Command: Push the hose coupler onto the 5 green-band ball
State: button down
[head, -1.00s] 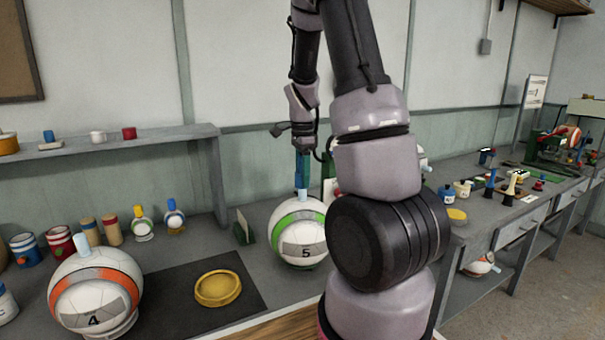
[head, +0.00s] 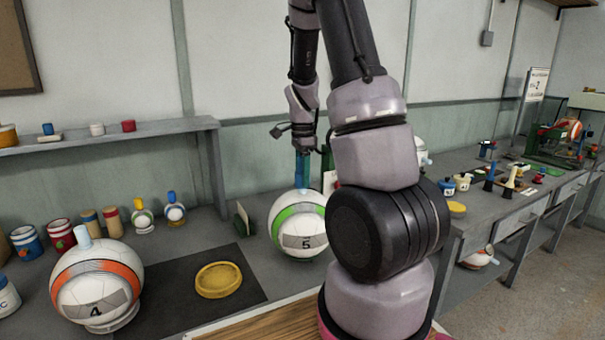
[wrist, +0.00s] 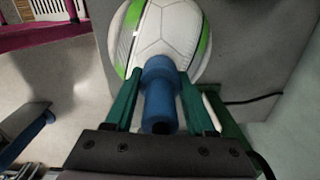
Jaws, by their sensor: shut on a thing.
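The ball with the green band and the number 5 (head: 299,223) sits on the grey bench, left of my upright arm column. My gripper (head: 302,180) points down just above the top of this ball. It is shut on the blue hose coupler (head: 301,168). In the wrist view the coupler (wrist: 160,100) is a blue tube between the green fingers of my gripper (wrist: 161,95), with its far end over the green-band ball (wrist: 165,35). The coupler's lower end is at the ball's top; I cannot tell how deep it sits on the valve.
An orange-band ball numbered 4 (head: 97,285) stands at the left with a light blue stem on top. A yellow ring dish (head: 219,280) lies on a black mat (head: 168,298). Jars and bottles stand behind. My arm hides the bench at centre right.

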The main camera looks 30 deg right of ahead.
jog(key=shift+f, duration=0.25)
jog(key=shift+c, duration=0.8)
grip_release()
notch_tip(320, 180, up, 11)
jog(key=shift+f, duration=0.1)
jog(key=s+a+r+n+t+y, duration=0.1)
jog(key=s+a+r+n+t, duration=0.2)
jog(key=s+a+r+n, duration=0.3)
jog(key=s+a+r+n+t+y, duration=0.1)
jog(key=s+a+r+n+t, duration=0.3)
jog(key=s, duration=0.9)
jog(key=a+r+n, duration=0.3)
jog(key=r+n, duration=0.1)
jog(key=n, duration=0.1)
jog(key=shift+s+a, duration=0.2)
jog(key=shift+s, duration=0.1)
